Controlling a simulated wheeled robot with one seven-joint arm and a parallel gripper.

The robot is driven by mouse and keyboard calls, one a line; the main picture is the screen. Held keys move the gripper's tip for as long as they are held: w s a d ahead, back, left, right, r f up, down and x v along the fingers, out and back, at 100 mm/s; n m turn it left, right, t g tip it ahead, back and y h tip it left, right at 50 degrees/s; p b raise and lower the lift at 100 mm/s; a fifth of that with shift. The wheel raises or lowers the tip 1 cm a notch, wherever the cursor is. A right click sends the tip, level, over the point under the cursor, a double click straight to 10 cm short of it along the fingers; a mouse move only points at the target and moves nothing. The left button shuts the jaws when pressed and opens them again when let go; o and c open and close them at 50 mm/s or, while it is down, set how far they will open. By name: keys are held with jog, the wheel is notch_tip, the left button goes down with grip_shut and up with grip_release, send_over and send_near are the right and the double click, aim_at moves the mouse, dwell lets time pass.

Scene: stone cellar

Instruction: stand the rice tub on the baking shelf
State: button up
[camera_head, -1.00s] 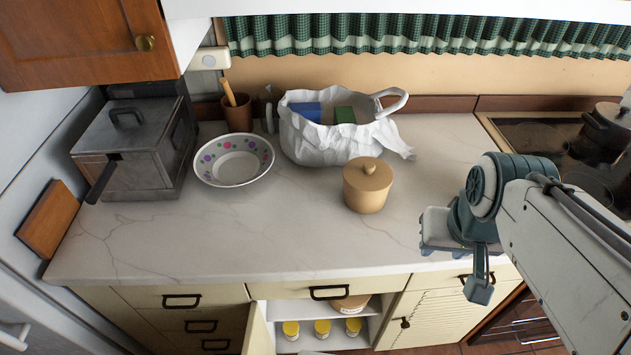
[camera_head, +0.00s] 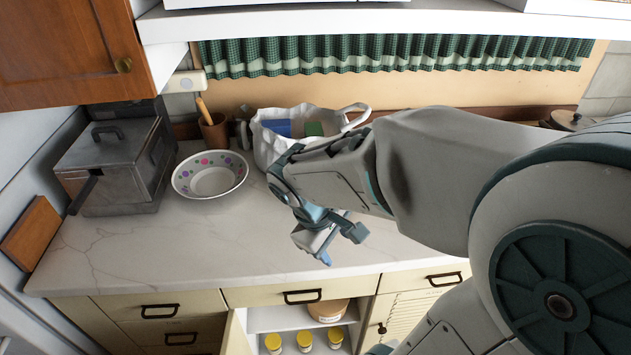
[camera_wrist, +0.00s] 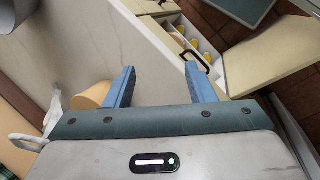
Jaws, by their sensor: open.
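A tan lidded tub (camera_wrist: 90,95) stands on the counter; the wrist view shows part of it beside the left finger. In the head view my arm hides it. Another tan tub (camera_head: 328,310) sits on the upper shelf (camera_head: 272,319) inside the open cupboard below the counter. No readable label shows which is the rice tub, and no mark names the baking shelf. My gripper (camera_head: 325,254) is over the front part of the counter. In the wrist view its blue fingers (camera_wrist: 159,72) are apart with nothing between them.
Yellow-lidded jars (camera_head: 304,341) stand below the cupboard shelf. The open cupboard door (camera_wrist: 270,55) juts out in front. A spotted bowl (camera_head: 210,176), a white bag (camera_head: 270,150) and a metal box (camera_head: 112,165) stand at the back. The front left counter (camera_head: 150,245) is clear.

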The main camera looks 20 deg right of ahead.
jog(key=w+f+n+t+h, duration=0.2)
jog(key=w+n+t+h, duration=0.65)
jog(key=w+n, duration=0.9)
jog(key=shift+n+g+h, duration=0.25)
jog(key=shift+g+h, duration=0.5)
jog(key=p+x, duration=0.1)
jog(key=x, duration=0.6)
jog(key=shift+d, duration=0.15)
jog(key=shift+f+p+x, duration=0.2)
jog(key=shift+p+x, duration=0.45)
jog(key=shift+x, duration=2.15)
jog(key=shift+s, duration=0.15)
jog(key=shift+c, duration=0.3)
jog(key=shift+r, duration=0.1)
grip_shut()
